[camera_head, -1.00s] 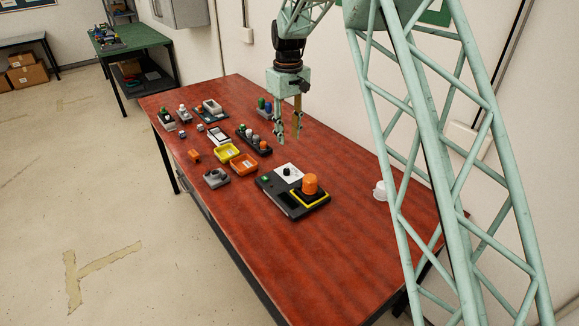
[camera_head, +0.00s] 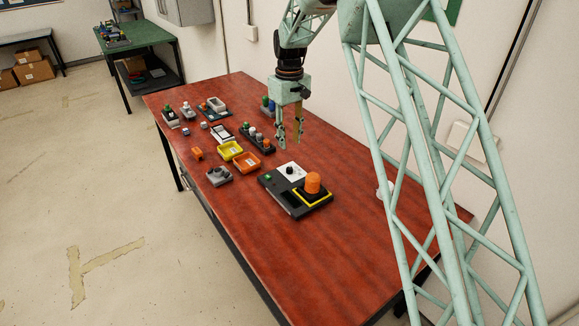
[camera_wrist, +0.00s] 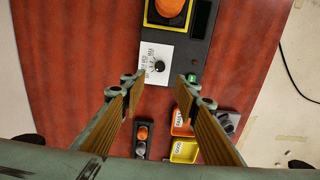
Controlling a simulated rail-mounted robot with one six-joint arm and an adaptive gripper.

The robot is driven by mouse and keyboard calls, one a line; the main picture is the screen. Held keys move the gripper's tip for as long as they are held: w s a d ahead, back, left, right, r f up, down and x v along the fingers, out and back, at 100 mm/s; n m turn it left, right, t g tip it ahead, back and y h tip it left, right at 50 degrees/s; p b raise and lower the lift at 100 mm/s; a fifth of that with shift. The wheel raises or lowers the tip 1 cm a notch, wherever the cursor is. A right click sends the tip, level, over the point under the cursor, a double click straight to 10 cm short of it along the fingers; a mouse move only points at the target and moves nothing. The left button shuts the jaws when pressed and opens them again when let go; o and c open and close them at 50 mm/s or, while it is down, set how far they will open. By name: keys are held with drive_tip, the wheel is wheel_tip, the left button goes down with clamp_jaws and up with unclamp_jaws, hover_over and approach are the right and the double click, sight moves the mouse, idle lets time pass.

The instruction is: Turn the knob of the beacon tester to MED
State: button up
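The beacon tester (camera_head: 272,193) is a dark box on the red table with an orange beacon (camera_head: 313,183) in a yellow square frame and a small green part at its left corner. Its white panel (camera_wrist: 149,52) carries a round black knob (camera_wrist: 158,66), seen in the head view (camera_head: 290,170) too. Small labels stand beside the knob; its pointer is too small to read surely. My gripper (camera_head: 290,145) is open and empty, above the table behind the tester. In the wrist view its fingertips (camera_wrist: 159,80) stand apart, with the knob just beyond the gap between them.
Yellow bin (camera_head: 230,151) and orange bin (camera_head: 247,162) stand left of the tester. A row of coloured buttons (camera_head: 257,138) lies behind them, near beneath my gripper. A grey device (camera_head: 219,176) sits at the table's left edge. The table's front half is clear.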

sight(290, 168)
drive_tip(key=shift+f+b, duration=0.65)
drive_tip(key=shift+f, duration=5.75)
drive_tip(key=c, duration=0.9)
drive_tip(key=shift+m, duration=0.5)
drive_tip(key=m+p, duration=0.1)
drive_tip(key=m, duration=0.9)
drive_tip(key=shift+m+p, duration=0.3)
drive_tip(key=shift+p, duration=0.1)
